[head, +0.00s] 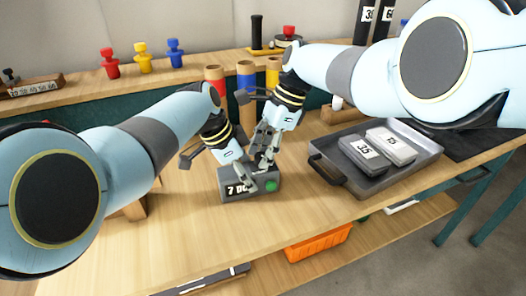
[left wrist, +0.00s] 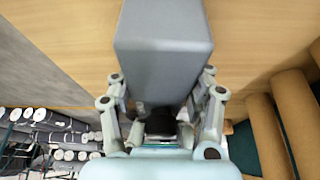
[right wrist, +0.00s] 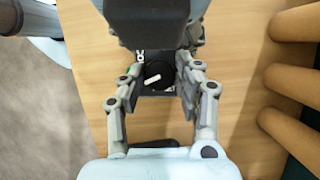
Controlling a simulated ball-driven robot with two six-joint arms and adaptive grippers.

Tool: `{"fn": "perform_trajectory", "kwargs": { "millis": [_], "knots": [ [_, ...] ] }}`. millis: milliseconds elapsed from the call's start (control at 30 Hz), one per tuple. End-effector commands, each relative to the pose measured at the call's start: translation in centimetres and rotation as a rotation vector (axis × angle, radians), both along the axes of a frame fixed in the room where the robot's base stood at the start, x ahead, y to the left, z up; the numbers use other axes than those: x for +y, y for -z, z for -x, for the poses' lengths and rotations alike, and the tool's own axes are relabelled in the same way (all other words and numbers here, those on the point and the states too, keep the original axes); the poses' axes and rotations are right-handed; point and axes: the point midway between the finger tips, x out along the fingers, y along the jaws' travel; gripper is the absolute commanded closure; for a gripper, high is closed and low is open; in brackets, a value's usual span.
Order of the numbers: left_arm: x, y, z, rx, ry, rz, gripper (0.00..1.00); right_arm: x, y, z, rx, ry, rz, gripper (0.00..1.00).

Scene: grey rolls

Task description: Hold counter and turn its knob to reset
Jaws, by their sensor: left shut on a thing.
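The counter (head: 234,197) is a small dark grey box on the wooden table, with a display reading 7 and further digits partly hidden, and a green button (head: 271,185) at its right. My left gripper (head: 243,177) is shut on the counter; its fingers sit along both sides of the grey body (left wrist: 165,50) in the left wrist view. My right gripper (head: 265,160) is over the counter, pointing down. In the right wrist view its fingers (right wrist: 158,88) are apart, with the black knob (right wrist: 166,72) and its white mark between them. I cannot tell whether they touch it.
A grey tray (head: 423,160) at the right holds blocks labelled 35 (head: 364,150) and 75 (head: 391,140). An orange bin (head: 318,243) sits on the lower shelf. The table in front of the counter is clear.

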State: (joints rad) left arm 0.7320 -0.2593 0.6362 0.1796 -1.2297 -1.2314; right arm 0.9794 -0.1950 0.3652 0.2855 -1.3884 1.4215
Motion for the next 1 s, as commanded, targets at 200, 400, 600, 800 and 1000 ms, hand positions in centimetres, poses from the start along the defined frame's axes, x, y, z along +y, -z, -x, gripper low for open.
{"fn": "perform_trajectory", "kwargs": {
  "millis": [200,400,600,800,1000],
  "knots": [
    [-0.1,0.0,0.0,0.001,0.000,0.001,0.93,0.0,0.0,0.0,-0.001,0.001,0.000,0.45],
    [0.0,0.0,0.0,0.000,0.000,0.001,0.93,0.0,0.0,0.0,0.000,0.001,0.000,0.45],
    [0.0,0.0,0.0,0.000,-0.001,0.000,0.93,-0.4,-1.0,-0.3,-0.002,0.001,-0.002,0.45],
    [0.0,0.0,0.0,-0.001,-0.001,0.000,0.93,-1.8,-4.3,-0.6,-0.006,0.002,0.000,0.45],
    [0.0,0.0,0.0,-0.001,-0.001,0.000,0.93,-3.5,-8.5,-1.0,-0.003,0.002,0.000,0.45]
  ]
}}
